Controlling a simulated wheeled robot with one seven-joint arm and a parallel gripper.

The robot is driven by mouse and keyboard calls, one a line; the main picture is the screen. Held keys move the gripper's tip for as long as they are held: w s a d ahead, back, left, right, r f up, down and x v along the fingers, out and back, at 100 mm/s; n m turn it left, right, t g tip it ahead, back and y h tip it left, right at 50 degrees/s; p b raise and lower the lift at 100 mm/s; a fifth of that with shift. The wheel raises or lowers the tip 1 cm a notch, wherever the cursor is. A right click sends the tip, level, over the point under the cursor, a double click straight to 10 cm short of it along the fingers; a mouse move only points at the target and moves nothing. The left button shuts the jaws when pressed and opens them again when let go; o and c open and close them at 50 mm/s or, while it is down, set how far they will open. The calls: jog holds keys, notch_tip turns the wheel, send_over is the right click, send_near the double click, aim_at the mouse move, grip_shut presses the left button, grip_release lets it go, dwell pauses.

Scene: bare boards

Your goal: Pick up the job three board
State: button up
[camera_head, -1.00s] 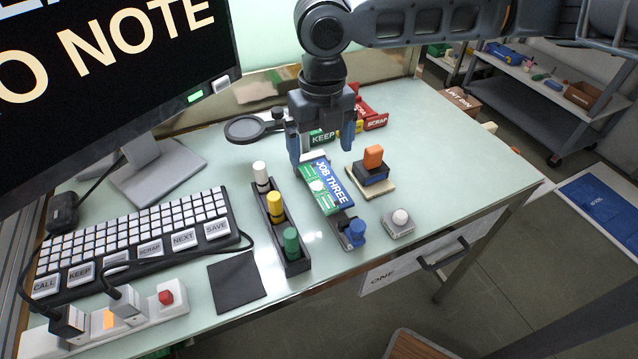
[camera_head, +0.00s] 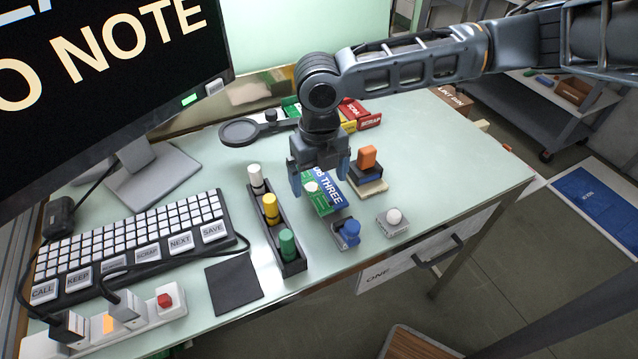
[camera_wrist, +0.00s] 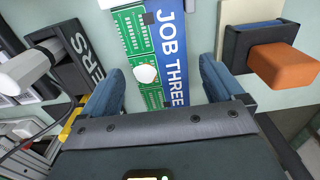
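The job three board (camera_head: 319,203) is a green circuit board with a blue strip lettered "JOB THREE" and a white round knob. It lies on the pale green bench, and my gripper partly hides it in the head view. In the wrist view the board (camera_wrist: 172,55) shows between the fingers. My gripper (camera_head: 321,182) points down above the board. Its fingers (camera_wrist: 160,90) are spread to either side of it, with a gap between each finger and the board. Nothing is held.
A rack with white, yellow and green markers (camera_head: 284,257) stands left of the board. An orange-handled stamp (camera_head: 366,158) stands close on its right, and a blue-knobbed block (camera_head: 347,233) in front. A white-knobbed block (camera_head: 394,220) is front right. The bench's right part is clear.

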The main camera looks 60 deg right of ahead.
jog(key=c, duration=1)
jog(key=shift+c, duration=0.4)
jog(key=shift+r, duration=0.15)
